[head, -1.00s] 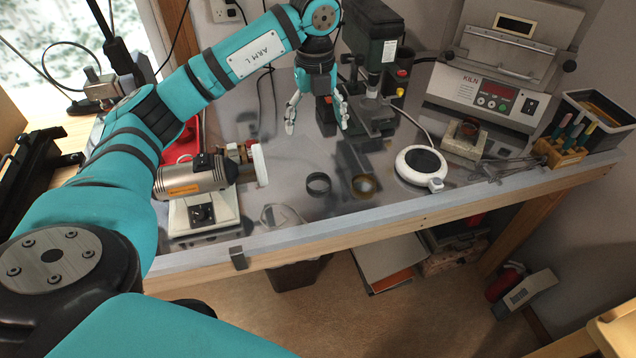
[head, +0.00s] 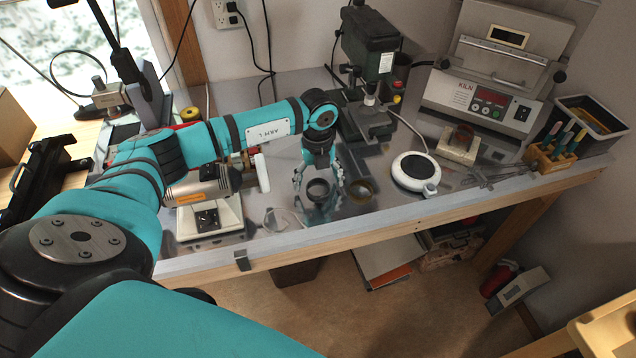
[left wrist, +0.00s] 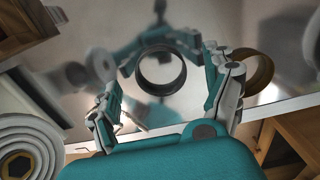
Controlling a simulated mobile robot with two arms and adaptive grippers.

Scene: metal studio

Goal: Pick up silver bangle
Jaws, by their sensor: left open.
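The silver bangle (head: 318,196), a dark grey shiny ring, lies flat on the reflective metal bench top near its front edge. My left gripper (head: 318,184) is open and points down just above and behind it, one finger to each side. In the left wrist view the bangle (left wrist: 160,90) lies between the spread fingers of the left gripper (left wrist: 157,80), apart from both. A brass-coloured ring (head: 361,197) lies just to its right; it also shows in the left wrist view (left wrist: 262,82), beyond the right finger. My right gripper is in neither view.
A white round device (head: 416,171) stands to the right of the rings, and a motor-like machine (head: 205,190) to the left. A green drill press (head: 368,45) stands behind. A clear object (head: 281,220) lies front left. The kiln (head: 487,95) is at back right.

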